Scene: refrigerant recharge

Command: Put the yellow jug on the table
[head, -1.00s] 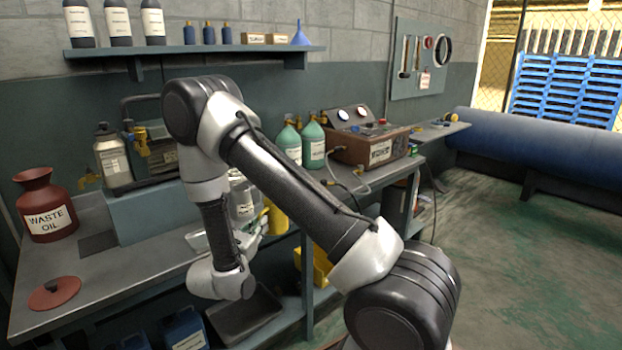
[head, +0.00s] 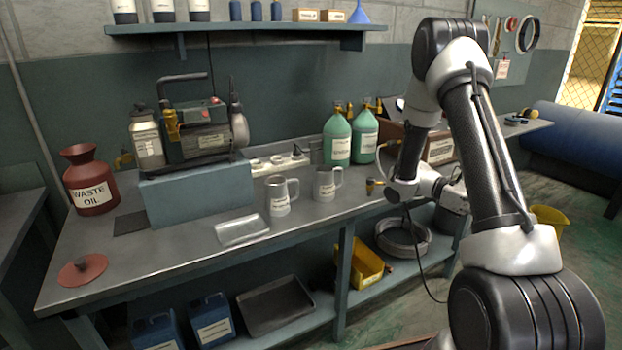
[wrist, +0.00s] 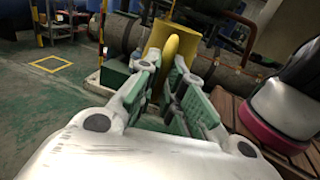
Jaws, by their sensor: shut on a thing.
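The yellow jug (head: 548,217) shows at the right of the head view, partly hidden behind my arm and out past the table's right part. In the wrist view the yellow jug (wrist: 186,40) is just ahead, its handle between the green-padded fingers. My gripper (wrist: 168,75) is shut on that handle. In the head view my arm hides the fingers. The table (head: 170,250) is a long grey metal workbench across the left and middle of the head view.
The front left tabletop has bare room.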

